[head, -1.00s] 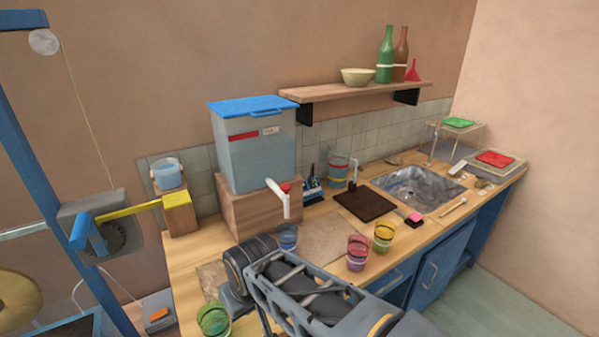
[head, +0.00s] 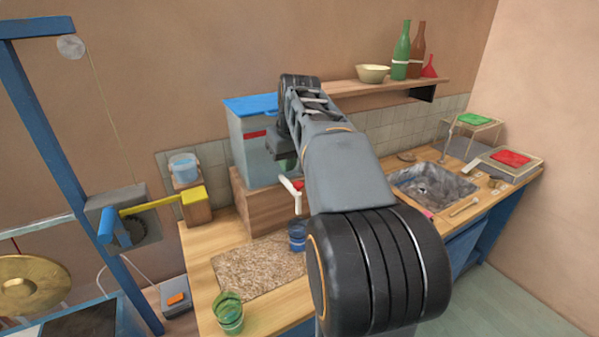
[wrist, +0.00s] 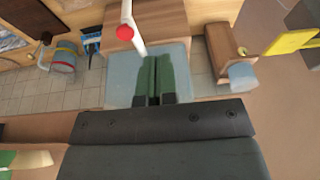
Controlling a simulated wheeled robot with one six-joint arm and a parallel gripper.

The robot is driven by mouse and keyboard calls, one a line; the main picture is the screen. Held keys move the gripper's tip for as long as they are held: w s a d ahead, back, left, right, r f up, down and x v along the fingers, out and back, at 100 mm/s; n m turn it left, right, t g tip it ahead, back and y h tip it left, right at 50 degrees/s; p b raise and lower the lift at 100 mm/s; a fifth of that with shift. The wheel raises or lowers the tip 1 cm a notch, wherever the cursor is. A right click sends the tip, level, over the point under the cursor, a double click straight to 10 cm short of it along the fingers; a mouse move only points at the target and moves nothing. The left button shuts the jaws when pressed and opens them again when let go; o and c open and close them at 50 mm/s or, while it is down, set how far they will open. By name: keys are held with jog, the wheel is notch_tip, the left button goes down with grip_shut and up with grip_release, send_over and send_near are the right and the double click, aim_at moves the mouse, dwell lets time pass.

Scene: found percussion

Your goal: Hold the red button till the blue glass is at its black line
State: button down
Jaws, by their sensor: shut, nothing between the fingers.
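The red button (head: 299,184) sits on top of the white spout (head: 291,193) of the blue-lidded water tank (head: 252,148). In the wrist view the red button (wrist: 124,32) is just beyond and left of my fingertips. The blue glass (head: 297,235) stands on the counter below the spout, partly hidden by my arm. Its black line and water level are too small to read. My gripper (head: 289,166) is in front of the tank, close above the button and apart from it. In the wrist view its green fingers (wrist: 155,59) are together and empty.
A green glass (head: 229,312) stands at the counter's front left. A wooden block with a pale blue cup (head: 184,167) is left of the tank. The shelf (head: 350,87) is behind my arm. A red pad (head: 510,157) lies at the far right.

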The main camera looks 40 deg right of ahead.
jog(key=d+r, duration=0.4)
jog(key=d, duration=0.2)
jog(key=shift+w+d+r+p, duration=0.3)
jog(key=shift+w+d+p, duration=0.05)
jog(key=shift+w, duration=0.1)
send_near(299, 183)
jog(key=x, duration=0.5)
jog(key=shift+w+a+f, duration=0.1)
jog(key=shift+w+f, duration=0.1)
jog(key=shift+w, duration=0.05)
jog(key=shift+f, duration=0.9)
